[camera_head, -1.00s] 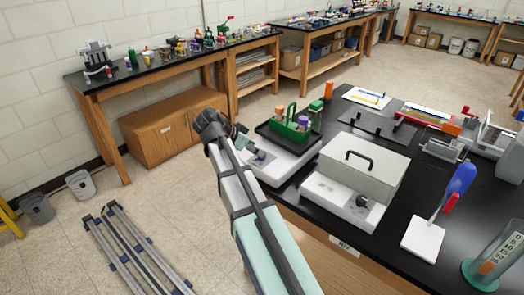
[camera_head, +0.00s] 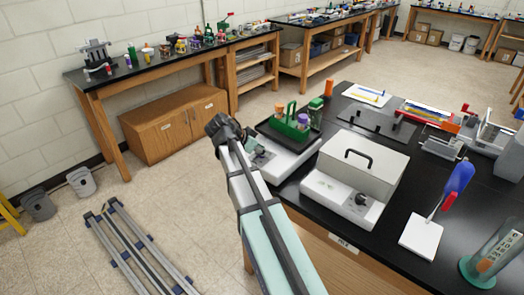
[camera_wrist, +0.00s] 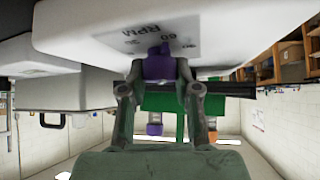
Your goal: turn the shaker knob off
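The shaker (camera_head: 292,158) is a white box with a dark top tray at the left end of the black bench. A green rack (camera_head: 290,126) with tubes stands on its tray. In the wrist view, which is upside down, the shaker's pale front (camera_wrist: 230,30) carries an RPM scale with a 60 mark. The purple shaker knob (camera_wrist: 159,65) sits on that front. My gripper (camera_wrist: 160,72) has a finger on each side of the knob, close against it, and looks shut on it. In the head view my gripper (camera_head: 252,143) is at the shaker's left front; the knob is hidden there.
A lidded white box (camera_head: 365,160) with its own dark knob stands to the right of the shaker. A white stand with a blue-handled tool (camera_head: 460,180) and a graduated cylinder (camera_head: 490,255) are further right.

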